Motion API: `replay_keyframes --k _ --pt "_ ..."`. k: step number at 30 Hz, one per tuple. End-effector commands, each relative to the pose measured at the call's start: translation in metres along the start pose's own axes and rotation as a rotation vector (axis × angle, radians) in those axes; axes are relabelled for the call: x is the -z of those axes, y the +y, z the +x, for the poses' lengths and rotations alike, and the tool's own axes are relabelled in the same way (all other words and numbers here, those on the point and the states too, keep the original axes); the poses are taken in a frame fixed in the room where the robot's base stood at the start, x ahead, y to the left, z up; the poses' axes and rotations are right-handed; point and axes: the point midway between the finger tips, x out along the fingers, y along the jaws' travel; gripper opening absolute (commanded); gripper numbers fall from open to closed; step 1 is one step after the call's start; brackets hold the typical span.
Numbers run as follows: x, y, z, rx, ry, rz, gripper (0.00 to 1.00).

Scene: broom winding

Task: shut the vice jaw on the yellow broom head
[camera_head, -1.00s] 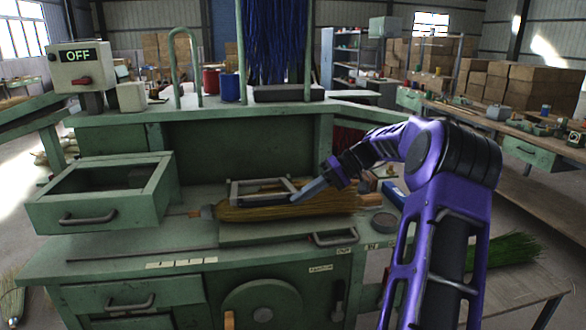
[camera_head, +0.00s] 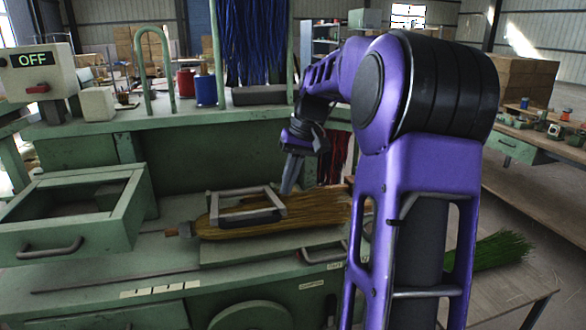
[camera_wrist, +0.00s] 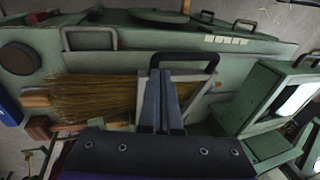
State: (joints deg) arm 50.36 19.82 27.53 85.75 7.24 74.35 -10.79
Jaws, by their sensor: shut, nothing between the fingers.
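The yellow broom head (camera_head: 318,212) lies flat on the green bench, its bristles spreading to the right. It also shows in the wrist view (camera_wrist: 95,98). The vice jaw (camera_head: 225,191), a grey rectangular frame with a dark bar at its front, lies over the broom head's left part. I cannot tell how tightly it presses. It shows in the wrist view with its dark bar (camera_wrist: 190,61). My gripper (camera_head: 287,192) points down by the frame's right end, fingers together and empty. In the wrist view the fingers (camera_wrist: 161,78) overlap the frame; contact is unclear.
An open green drawer-like tray (camera_head: 125,210) stands left of the broom head. A control box reading OFF (camera_head: 38,72) is at the upper left. Blue fibres (camera_head: 255,45) hang behind. A bench handle (camera_head: 322,253) sits in front of the broom. Green bristles (camera_head: 500,250) lie at right.

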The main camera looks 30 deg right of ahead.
Motion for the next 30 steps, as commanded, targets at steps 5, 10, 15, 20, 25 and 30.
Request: replay_keyframes --k 5,10,15,20,25,30 --pt "-0.001 0.000 0.036 0.002 -0.002 0.000 0.00" --pt "0.000 0.000 0.056 0.001 -0.002 -0.001 0.00" --pt "0.000 0.000 0.062 0.001 0.001 0.000 0.00" --pt "0.000 -0.001 0.063 0.001 0.001 -0.001 0.00" --pt "0.000 0.000 0.063 0.001 0.002 -0.001 0.00" --pt "-0.005 0.004 0.078 0.002 0.029 -0.009 0.00"
